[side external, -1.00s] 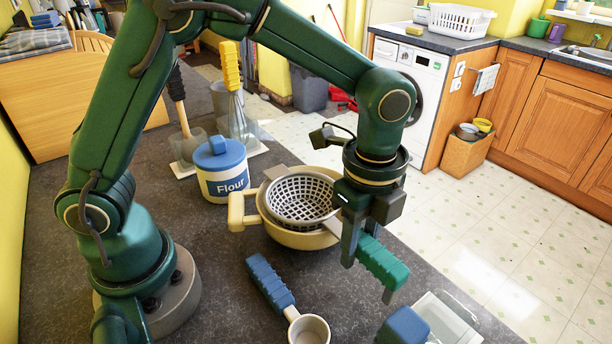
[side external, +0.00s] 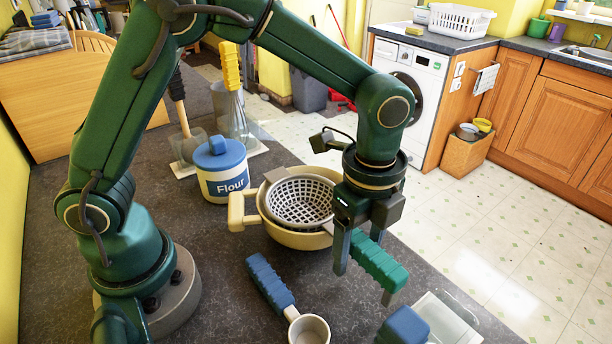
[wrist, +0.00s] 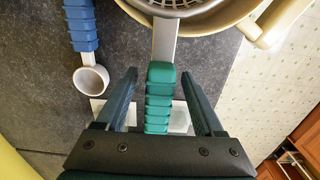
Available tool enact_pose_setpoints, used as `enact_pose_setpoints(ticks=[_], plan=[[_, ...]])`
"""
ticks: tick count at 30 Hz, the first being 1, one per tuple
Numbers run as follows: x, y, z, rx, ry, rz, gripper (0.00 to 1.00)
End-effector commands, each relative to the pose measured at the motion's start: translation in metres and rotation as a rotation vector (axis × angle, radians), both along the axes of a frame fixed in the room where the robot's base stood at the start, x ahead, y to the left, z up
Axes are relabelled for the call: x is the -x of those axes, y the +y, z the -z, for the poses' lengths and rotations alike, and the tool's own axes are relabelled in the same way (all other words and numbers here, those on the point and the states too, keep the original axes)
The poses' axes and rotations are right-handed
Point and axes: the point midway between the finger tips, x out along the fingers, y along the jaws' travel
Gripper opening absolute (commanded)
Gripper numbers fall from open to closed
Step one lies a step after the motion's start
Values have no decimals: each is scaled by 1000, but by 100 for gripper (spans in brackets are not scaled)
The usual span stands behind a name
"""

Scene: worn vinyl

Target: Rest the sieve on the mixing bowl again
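The grey sieve (side external: 302,202) lies in the mouth of the cream mixing bowl (side external: 292,239), mesh inside the rim. Its far tab is at the bowl's back left rim, and its metal neck crosses the rim on the near right. The green sieve handle (side external: 380,264) sticks out towards the front right; it also shows in the wrist view (wrist: 158,102). My gripper (side external: 363,286) points down with one finger on each side of this handle. In the wrist view my gripper (wrist: 159,74) is open, with a gap between each finger and the handle. The bowl's underside is hidden.
A blue-handled measuring cup (side external: 309,329) lies in front of the bowl. A blue-handled clear item (side external: 403,326) lies near the front right counter edge. A flour canister (side external: 222,172) stands behind left. Dark counter is bare left of the cup.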

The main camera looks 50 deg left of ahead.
Motion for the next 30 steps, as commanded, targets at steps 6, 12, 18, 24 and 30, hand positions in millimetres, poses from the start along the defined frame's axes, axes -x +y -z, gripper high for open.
enact_pose_setpoints(ticks=[6, 12, 18, 24, 30], plan=[[0, 0, 0, 0, 1, 0, 70], [0, 0, 0, 0, 1, 0, 70], [0, 0, -5, 0, -1, 0, 70], [-1, 0, -13, 1, -2, 0, 70], [0, 0, -20, 0, -1, 0, 70]])
